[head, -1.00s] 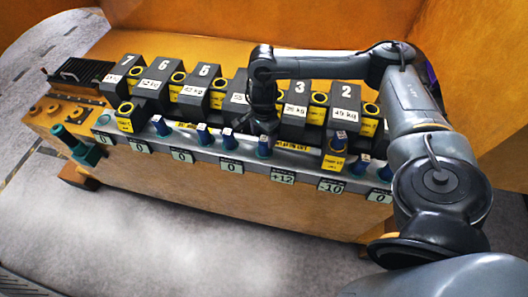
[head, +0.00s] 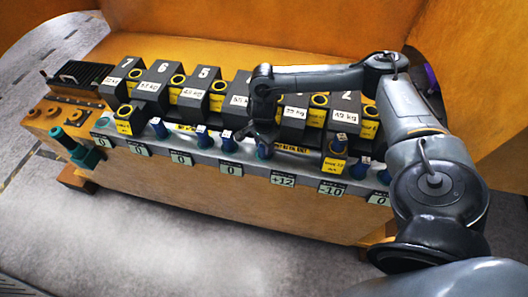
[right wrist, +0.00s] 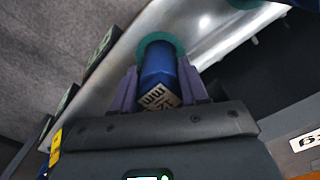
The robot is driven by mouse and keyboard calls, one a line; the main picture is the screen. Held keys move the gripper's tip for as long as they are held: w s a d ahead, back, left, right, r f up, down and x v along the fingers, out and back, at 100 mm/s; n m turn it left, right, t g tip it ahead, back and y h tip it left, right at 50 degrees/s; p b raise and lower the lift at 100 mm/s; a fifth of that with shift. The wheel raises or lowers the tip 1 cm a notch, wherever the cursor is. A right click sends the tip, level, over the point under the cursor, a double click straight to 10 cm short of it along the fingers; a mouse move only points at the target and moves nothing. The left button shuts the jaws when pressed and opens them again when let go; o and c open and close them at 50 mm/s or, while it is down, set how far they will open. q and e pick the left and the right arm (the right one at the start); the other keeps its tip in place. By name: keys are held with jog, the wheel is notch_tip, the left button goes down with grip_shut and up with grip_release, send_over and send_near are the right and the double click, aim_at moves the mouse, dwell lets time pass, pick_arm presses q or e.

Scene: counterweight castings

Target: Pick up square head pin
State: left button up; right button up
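My right gripper (head: 262,138) reaches down from the right arm over the middle of the machine's front rail. In the right wrist view its two purple fingers (right wrist: 160,84) stand on either side of a blue square head pin (right wrist: 161,70). The pin has a labelled square end facing the camera, and its far end sits at a teal ring on the rail. The fingers lie very close along the pin; whether they press on it I cannot tell. In the head view the same pin (head: 263,152) is partly hidden by the gripper. My left gripper is not in view.
Dark numbered weight blocks (head: 203,87) stand close behind. Number plates (head: 231,169) line the front.

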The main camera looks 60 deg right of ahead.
jog(key=c, duration=0.7)
grip_shut()
jog(key=shift+r, duration=0.1)
notch_tip(320, 180, up, 6)
jog(key=shift+r+p, duration=0.1)
jog(key=shift+p, duration=0.7)
notch_tip(320, 180, up, 14)
jog(key=p, duration=1.3)
jog(key=shift+p, duration=0.3)
